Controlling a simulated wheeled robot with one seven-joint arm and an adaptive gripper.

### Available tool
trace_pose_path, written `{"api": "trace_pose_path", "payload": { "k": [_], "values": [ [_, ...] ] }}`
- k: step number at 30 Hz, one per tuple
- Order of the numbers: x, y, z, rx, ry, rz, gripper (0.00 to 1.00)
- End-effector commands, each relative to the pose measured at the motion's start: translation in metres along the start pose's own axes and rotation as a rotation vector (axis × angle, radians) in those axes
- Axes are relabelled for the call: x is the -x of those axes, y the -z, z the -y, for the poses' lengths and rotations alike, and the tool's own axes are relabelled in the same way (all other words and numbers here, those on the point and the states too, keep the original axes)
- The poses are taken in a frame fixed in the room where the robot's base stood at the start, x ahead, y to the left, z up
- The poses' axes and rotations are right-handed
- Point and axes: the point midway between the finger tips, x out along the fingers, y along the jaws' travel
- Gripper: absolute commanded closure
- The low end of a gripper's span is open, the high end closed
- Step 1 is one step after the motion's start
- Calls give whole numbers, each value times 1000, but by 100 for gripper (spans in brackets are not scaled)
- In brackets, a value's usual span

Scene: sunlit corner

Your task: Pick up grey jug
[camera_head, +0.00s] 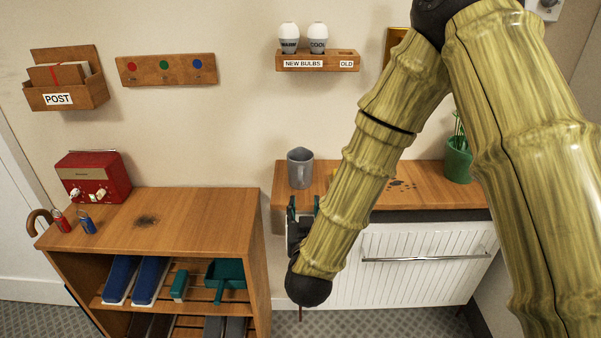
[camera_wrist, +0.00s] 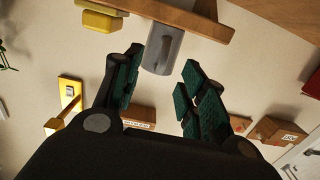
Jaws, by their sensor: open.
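The grey jug (camera_head: 300,168) stands upright on the left end of the wooden shelf top above the white radiator in the head view. Its handle shows on the front side. My gripper (camera_head: 303,206) is open and empty, below and in front of the jug at the shelf's front edge. In the wrist view the picture is turned over, and the jug (camera_wrist: 163,50) lies ahead between the two green-padded fingers of my gripper (camera_wrist: 158,85). The fingers are apart from each other and the jug appears beyond their tips; I cannot tell the exact gap.
A green plant pot (camera_head: 458,160) stands right on the same shelf top (camera_head: 430,172). A lower wooden cabinet (camera_head: 195,215) at left carries a red radio (camera_head: 93,178) and small cans. A bulb rack (camera_head: 318,62) hangs above the jug. A yellow thing (camera_wrist: 100,20) is beside the jug.

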Motion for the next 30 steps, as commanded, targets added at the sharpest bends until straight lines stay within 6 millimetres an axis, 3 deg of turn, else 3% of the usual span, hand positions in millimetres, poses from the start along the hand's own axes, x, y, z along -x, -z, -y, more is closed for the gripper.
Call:
{"api": "trace_pose_path", "payload": {
  "k": [3, 6, 15, 23, 30],
  "values": [
    [-3, 24, 6, 0, -12, -56, 58],
    [-10, 30, 8, 0, -16, -69, 58],
    [-49, 32, 7, -2, -15, -67, 58],
    [-65, 33, 8, 0, -16, -66, 58],
    [-96, 34, 10, -1, -15, -66, 58]
  ]
}}
